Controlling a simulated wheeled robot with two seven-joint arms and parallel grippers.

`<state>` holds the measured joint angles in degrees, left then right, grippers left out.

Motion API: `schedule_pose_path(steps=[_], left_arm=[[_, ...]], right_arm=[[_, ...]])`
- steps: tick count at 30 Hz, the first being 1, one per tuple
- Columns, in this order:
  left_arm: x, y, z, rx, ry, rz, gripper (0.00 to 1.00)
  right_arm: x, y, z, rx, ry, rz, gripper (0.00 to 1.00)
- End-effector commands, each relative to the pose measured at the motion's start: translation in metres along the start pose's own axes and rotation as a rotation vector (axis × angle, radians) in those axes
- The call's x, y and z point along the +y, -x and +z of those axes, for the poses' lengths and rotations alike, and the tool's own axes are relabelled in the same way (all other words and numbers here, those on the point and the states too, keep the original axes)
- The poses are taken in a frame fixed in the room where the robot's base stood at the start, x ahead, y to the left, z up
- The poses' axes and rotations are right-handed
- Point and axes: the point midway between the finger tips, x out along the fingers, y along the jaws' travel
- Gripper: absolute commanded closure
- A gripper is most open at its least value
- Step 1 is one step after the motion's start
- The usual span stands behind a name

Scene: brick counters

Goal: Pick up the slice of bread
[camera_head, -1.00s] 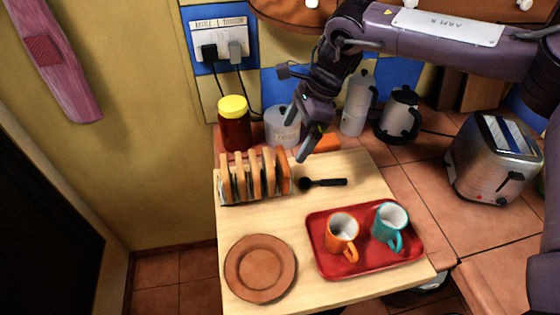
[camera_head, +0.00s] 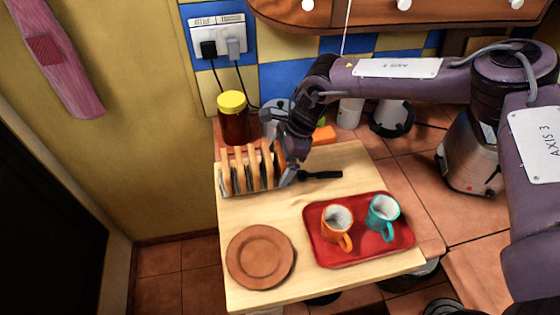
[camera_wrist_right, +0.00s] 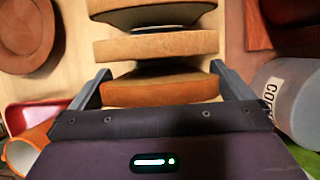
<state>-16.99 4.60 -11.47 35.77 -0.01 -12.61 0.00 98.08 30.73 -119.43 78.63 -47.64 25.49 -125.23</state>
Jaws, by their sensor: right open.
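Several bread slices (camera_head: 239,168) stand upright in a toast rack (camera_head: 236,184) on the wooden board. My right gripper (camera_head: 285,170) is at the rack's right end. In the right wrist view, its two fingers are spread, one on each side of the nearest slice (camera_wrist_right: 160,94), whose brown crust edge lies between them. I cannot tell whether the fingers touch it. More slices (camera_wrist_right: 155,47) stand behind it. In the head view the gripper partly hides the rightmost slice. My left gripper is not in view.
A yellow-lidded jar (camera_head: 233,122) stands behind the rack, and a canister (camera_wrist_right: 287,100) is close to the gripper. A dark spoon (camera_head: 322,175) lies to the right. A red tray (camera_head: 318,250) with two mugs and a brown plate (camera_head: 260,257) are in front.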

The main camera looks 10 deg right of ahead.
Motion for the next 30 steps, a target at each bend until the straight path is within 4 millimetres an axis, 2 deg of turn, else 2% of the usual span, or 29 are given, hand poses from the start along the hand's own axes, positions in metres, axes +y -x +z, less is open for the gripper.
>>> schedule_pose_path(steps=[2, 9, 20, 27, 30], left_arm=[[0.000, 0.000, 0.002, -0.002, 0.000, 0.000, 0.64], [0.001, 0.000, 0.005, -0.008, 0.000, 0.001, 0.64], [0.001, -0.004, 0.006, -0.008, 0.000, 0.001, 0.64], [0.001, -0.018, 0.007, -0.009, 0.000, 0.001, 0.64], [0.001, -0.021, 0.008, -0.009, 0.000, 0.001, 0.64]], right_arm=[[0.000, 0.000, 0.000, 0.000, 0.000, 0.000, 0.00], [0.000, 0.000, 0.000, 0.000, 0.000, 0.000, 0.31], [-0.001, 0.005, 0.002, 0.000, 0.000, -0.001, 0.31], [-0.002, 0.030, 0.012, -0.002, 0.002, -0.005, 0.31], [0.013, 0.031, 0.012, -0.001, -0.001, 0.003, 0.31]])
